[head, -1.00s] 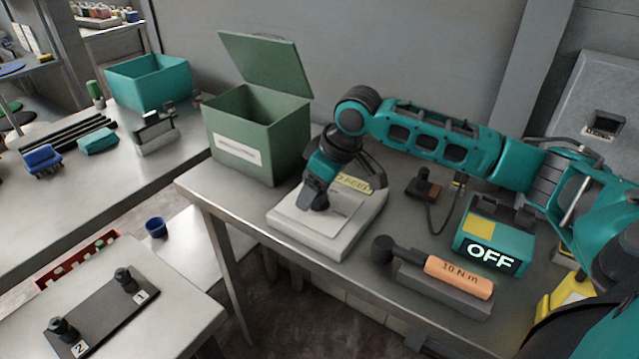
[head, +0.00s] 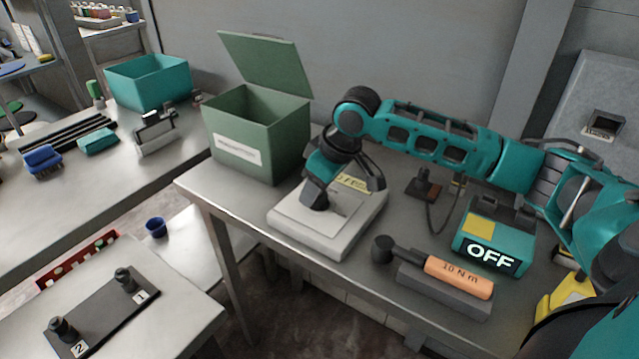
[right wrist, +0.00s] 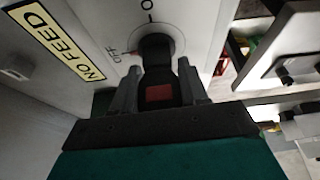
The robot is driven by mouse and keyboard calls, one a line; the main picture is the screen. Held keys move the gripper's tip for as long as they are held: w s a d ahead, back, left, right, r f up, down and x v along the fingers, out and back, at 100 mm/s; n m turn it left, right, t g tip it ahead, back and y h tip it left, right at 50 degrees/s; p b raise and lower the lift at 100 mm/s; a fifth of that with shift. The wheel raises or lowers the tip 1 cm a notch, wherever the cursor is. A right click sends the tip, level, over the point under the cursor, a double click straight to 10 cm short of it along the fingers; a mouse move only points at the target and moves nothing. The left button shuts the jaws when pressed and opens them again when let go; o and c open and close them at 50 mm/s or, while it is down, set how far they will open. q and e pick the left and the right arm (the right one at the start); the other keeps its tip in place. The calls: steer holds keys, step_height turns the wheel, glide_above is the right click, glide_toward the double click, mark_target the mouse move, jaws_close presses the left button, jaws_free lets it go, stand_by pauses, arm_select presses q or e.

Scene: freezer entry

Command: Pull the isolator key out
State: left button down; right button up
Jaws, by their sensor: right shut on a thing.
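The isolator key (right wrist: 160,94) is a black grip with a red square on its face, seen in the right wrist view. Its far end meets a round black switch (right wrist: 157,45) on the pale isolator box; I cannot tell how deep it sits. A small red mark shows beside the switch near the OFF lettering. In the head view the isolator box (head: 290,228) lies on the steel table with a yellow NO FEED label. My right gripper (head: 316,196) is over the box top, and in the right wrist view its fingers (right wrist: 161,88) are shut on the key. My left gripper is not in view.
A green lidded box (head: 287,130) stands open behind the isolator box. To the right are an orange-handled torque tool (head: 455,275) and a teal OFF unit (head: 490,250). A low stand with pegs 1 and 2 (head: 108,305) is at front left.

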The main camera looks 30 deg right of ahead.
steer(key=shift+m, duration=0.4)
steer(key=shift+r, duration=1.4)
stand_by(1.9)
steer(key=shift+r, duration=2.7)
